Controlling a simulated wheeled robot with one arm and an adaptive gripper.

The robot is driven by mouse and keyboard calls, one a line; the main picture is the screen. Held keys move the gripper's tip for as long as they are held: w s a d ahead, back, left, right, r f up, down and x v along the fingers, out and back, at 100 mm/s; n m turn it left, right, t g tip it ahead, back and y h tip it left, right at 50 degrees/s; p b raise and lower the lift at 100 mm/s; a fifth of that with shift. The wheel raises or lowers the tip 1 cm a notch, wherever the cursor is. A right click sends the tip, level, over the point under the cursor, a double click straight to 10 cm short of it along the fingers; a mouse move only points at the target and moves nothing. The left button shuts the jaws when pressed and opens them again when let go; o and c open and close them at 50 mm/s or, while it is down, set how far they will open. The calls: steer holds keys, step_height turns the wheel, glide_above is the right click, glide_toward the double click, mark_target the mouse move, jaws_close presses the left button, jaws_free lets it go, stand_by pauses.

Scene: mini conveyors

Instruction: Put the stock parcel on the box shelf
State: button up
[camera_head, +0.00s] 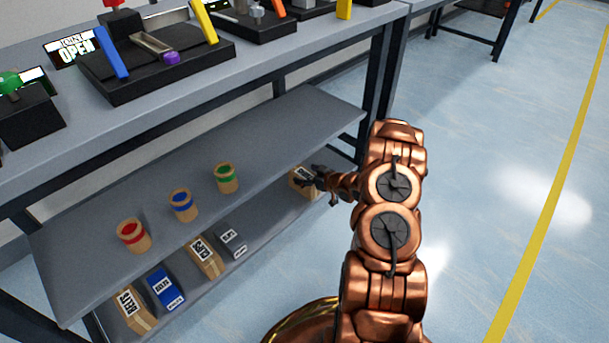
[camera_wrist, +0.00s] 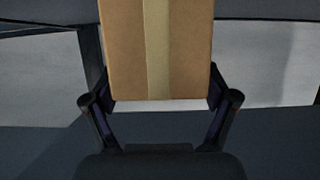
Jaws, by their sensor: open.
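A brown cardboard parcel (camera_head: 303,182) with a white label sits at the right end of the lower shelf (camera_head: 262,232); its label is too small to read surely. My gripper (camera_head: 318,176) is at the parcel's right side in the head view, partly in front of it. In the wrist view the parcel (camera_wrist: 185,45), with a pale tape strip, stands between the two open fingers (camera_wrist: 162,92), one on each side. I cannot tell whether the fingers touch it. Labelled boxes stand on the lower shelf, among them a CAPS box (camera_head: 205,256).
A blue box (camera_head: 166,288), a brown BELTS box (camera_head: 133,311) and a grey box (camera_head: 231,240) line the lower shelf. The middle shelf (camera_head: 275,150) above holds red (camera_head: 133,236), blue (camera_head: 183,205) and green (camera_head: 226,178) banded cups. The floor at right is clear.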

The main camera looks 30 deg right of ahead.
steer(key=p+v, duration=0.3)
steer(key=v, duration=0.8)
step_height(320, 180, up, 8)
steer(key=w+g+h, duration=0.2)
steer(key=g+h, duration=0.2)
steer(key=g, duration=0.1)
steer(key=s+a+r+m+g+h, duration=0.2)
steer(key=s+a+r+g, duration=0.2)
steer(key=s+a+r, duration=0.4)
steer(key=s+a+r+g+y, duration=0.1)
steer(key=s+a+r+g, duration=0.1)
steer(key=s+a+r, duration=0.2)
steer(key=s+a+r+g+y, duration=0.1)
steer(key=s+a+r+g, duration=0.2)
steer(key=s+a, duration=0.8)
steer(key=s+a+r+g+y, duration=0.1)
steer(key=s+a+r, duration=0.5)
steer(key=s, duration=1.1)
steer(key=shift+s+a+r+g, duration=0.2)
steer(key=shift+a+r+g, duration=0.2)
steer(key=shift+a+g, duration=0.6)
steer(key=shift+a, duration=0.15)
